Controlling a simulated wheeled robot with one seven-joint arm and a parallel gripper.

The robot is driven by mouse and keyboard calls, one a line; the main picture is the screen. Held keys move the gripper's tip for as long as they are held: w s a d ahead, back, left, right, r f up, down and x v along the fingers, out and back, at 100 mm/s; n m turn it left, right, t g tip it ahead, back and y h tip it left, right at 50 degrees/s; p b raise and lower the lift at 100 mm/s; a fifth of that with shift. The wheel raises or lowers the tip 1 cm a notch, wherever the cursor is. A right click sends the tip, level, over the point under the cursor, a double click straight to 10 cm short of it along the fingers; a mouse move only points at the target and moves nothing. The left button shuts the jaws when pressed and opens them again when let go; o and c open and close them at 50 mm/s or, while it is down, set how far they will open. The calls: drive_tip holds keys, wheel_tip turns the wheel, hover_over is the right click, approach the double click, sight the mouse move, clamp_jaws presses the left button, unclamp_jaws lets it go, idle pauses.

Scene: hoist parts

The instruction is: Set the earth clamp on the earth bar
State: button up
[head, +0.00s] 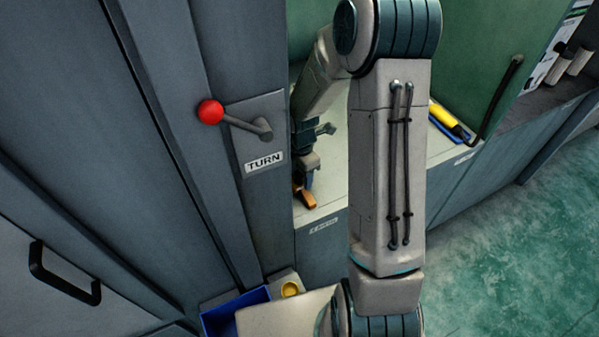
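My arm reaches into an open, light-floored bay of the cabinet. My gripper (306,172) is low at the left side of this bay, small and partly in shadow, pointing down. An orange-brown piece (303,197) is right below the fingers, at or just above the bay floor. I cannot tell whether it is the earth clamp or part of the earth bar, nor whether the fingers hold it. Nothing else can be made out clearly as the clamp or bar. My own arm hides the middle of the bay.
A red-knobbed lever (211,111) sticks out above a TURN label (264,162), left of the bay. A yellow and black tool (450,120) lies in a blue tray (436,114) at the right. A blue bin (236,312) and a yellow round piece (290,289) are low in front.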

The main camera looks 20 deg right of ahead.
wheel_tip(320, 180, up, 14)
idle(0.5)
drive_tip(key=shift+f, duration=0.1)
drive_tip(key=s+r+m+t+p, duration=0.4)
drive_tip(key=s+r+m+p, duration=0.4)
drive_tip(key=s+r+m, duration=1.1)
drive_tip(key=r+m, duration=0.1)
drive_tip(key=m, duration=0.2)
drive_tip(key=shift+s+a+p, duration=0.2)
drive_tip(key=shift+s+p, duration=0.05)
drive_tip(key=shift+p, duration=0.05)
drive_tip(key=shift+f, duration=0.1)
